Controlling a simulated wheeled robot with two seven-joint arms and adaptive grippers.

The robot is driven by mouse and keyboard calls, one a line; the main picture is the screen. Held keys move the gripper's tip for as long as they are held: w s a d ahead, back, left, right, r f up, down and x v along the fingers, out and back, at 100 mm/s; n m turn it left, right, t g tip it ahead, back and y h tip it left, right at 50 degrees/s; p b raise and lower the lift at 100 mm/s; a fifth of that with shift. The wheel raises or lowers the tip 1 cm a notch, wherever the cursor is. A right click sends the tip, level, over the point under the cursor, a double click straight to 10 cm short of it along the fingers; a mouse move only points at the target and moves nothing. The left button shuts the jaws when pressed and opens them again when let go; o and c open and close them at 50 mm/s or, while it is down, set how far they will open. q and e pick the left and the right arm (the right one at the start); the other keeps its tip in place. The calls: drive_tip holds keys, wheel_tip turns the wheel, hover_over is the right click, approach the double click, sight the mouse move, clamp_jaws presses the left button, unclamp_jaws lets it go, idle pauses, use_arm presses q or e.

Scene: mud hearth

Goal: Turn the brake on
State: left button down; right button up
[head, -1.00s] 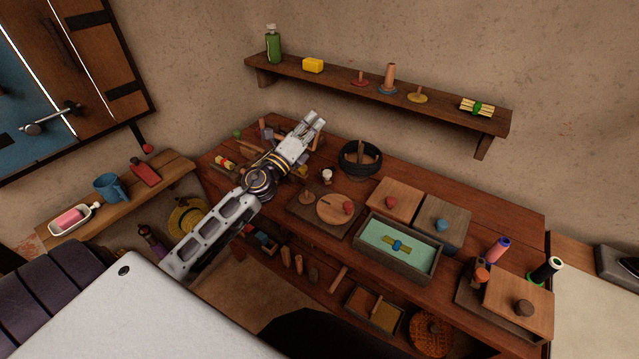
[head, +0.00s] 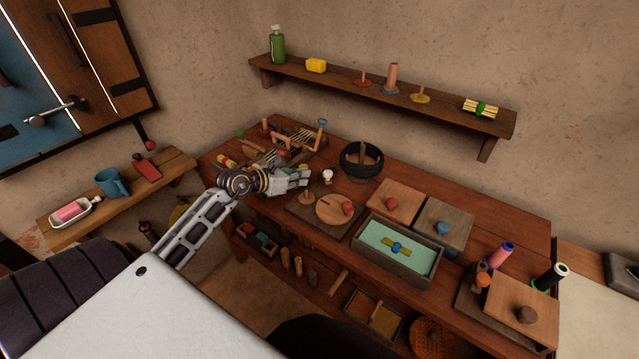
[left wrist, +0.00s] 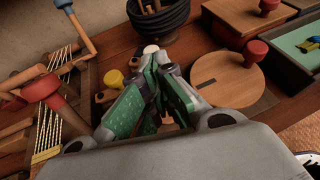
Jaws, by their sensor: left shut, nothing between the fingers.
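No part is plainly marked as a brake, so I cannot tell which one it is. A wooden frame with strings (head: 292,147) stands at the table's back left, with a blue-knobbed crank (head: 322,123) and a red knob (left wrist: 42,88). A small white-topped peg (head: 327,175) stands to its right. A round wooden disc with a red knob (head: 333,209) lies on a dark board. My left gripper (head: 306,176) is shut and empty, low over the table between the frame and the disc. In the left wrist view its fingers (left wrist: 160,65) hide part of the peg, and a yellow knob (left wrist: 112,79) is beside them.
A black coiled ring (head: 361,158) stands behind the peg. Lidded boxes (head: 395,200) and a green-lined tray (head: 396,246) are to the right. A wall shelf (head: 385,87) runs above the table. A side shelf (head: 130,190) with a blue mug is at the left.

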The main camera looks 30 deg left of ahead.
sight(327, 181)
use_arm(q)
drive_tip(key=shift+s+a+f+g+y, duration=0.25)
drive_tip(key=shift+a+f, duration=0.15)
drive_tip(key=shift+f, duration=0.1)
drive_tip(key=shift+s+a+f+g+y, duration=0.15)
drive_tip(key=shift+s+a+f, duration=0.05)
drive_tip(key=shift+a+f, duration=0.25)
use_arm(e)
drive_tip(key=shift+d+f, duration=0.1)
drive_tip(key=shift+d, duration=0.1)
use_arm(q)
drive_tip(key=shift+w+d, duration=0.1)
use_arm(e)
drive_tip(key=shift+d, duration=0.15)
use_arm(q)
drive_tip(key=shift+f, duration=0.1)
drive_tip(key=shift+x, duration=4.9)
use_arm(e)
drive_tip(key=shift+s, duration=0.15)
use_arm(q)
drive_tip(key=shift+d+p, duration=0.15)
drive_tip(key=shift+p, duration=0.15)
use_arm(e)
drive_tip(key=shift+a+r, duration=0.2)
drive_tip(key=shift+r, duration=0.15)
